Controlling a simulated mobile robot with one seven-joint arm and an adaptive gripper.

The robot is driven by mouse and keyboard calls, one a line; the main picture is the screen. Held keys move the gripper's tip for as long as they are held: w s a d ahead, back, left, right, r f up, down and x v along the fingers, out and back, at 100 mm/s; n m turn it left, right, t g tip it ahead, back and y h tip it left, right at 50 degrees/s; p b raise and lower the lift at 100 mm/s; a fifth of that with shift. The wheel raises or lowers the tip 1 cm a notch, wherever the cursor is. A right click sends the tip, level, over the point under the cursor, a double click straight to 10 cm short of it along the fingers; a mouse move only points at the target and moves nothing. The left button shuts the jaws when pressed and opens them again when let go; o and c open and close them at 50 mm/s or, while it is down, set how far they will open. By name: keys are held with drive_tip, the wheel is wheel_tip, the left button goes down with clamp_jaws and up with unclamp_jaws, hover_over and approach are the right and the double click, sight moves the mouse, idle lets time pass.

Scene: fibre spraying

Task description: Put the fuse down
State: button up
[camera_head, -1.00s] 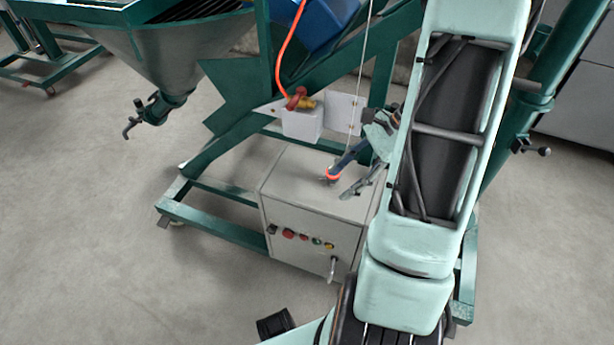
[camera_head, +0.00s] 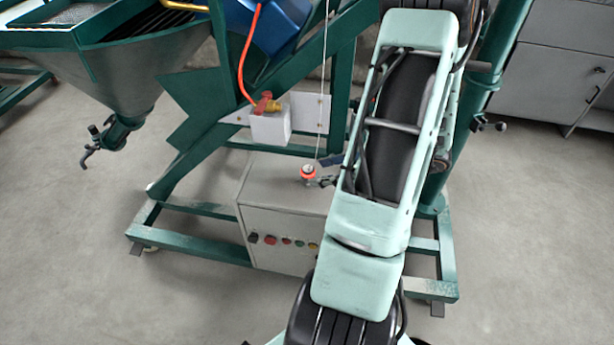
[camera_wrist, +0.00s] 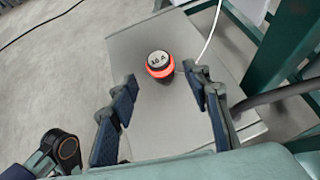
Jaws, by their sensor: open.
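The fuse (camera_head: 308,172) is a small round piece with an orange-red ring and a pale top. It stands upright on top of the grey control box (camera_head: 262,190). In the wrist view the fuse (camera_wrist: 160,64) shows a label that seems to read "10 A", and the box top (camera_wrist: 135,45) lies beneath it. My gripper (camera_wrist: 163,86) is open, with its dark blue finger pads apart on either side of the view and the fuse beyond their tips, not gripped. In the head view my gripper (camera_head: 328,170) is mostly hidden behind my arm.
A green frame (camera_head: 180,150) surrounds the box. A white box with a red and brass valve (camera_head: 268,118) hangs above it. A thin pale cable (camera_wrist: 211,35) runs down close to the fuse. A metal hopper (camera_head: 125,75) stands at the left. Floor at the left is clear.

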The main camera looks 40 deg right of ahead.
sight(308, 173)
drive_tip(key=shift+b+x, duration=0.8)
drive_tip(key=shift+x, duration=2)
drive_tip(key=shift+r, duration=0.15)
clamp_jaws()
